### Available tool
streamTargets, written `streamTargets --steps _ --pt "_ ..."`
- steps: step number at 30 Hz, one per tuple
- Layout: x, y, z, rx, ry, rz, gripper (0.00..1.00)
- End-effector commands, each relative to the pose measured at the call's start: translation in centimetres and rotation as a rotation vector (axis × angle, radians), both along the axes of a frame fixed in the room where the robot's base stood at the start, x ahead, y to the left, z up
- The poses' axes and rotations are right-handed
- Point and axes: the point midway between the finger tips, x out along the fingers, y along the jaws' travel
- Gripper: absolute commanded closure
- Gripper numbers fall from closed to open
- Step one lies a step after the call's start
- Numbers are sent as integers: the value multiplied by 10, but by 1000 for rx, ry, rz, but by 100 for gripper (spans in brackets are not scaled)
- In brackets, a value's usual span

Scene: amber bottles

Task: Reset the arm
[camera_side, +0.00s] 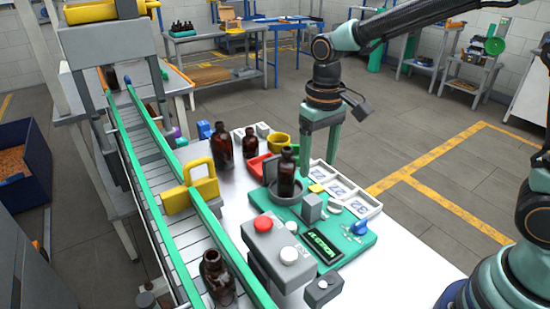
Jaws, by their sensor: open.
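My gripper (320,140) points down from the arm above the back right of the white table (400,262). Its green fingers are apart, with nothing seen between them. An amber bottle (287,175) stands upright in a round grey holder (284,196) on the green board, just left of and in front of the fingers. Whether the fingers touch anything is hard to tell. Another tall amber bottle (222,147) and a smaller one (250,143) stand upright behind it on the table.
A conveyor (150,185) with green rails runs along the left, with a yellow gate (190,190) across it. A control box with a red button (263,223) stands in front of the green board (352,246). White numbered trays (362,204) lie at right. Air above the right side is clear.

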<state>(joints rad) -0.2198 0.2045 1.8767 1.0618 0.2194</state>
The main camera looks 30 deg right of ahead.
Motion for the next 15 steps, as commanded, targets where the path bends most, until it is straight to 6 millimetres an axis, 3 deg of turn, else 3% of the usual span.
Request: streamTargets --steps 7,15 --pt "-2 -4 6 4 -19 -1 28" --pt "-30 -35 48 25 -172 -4 28"
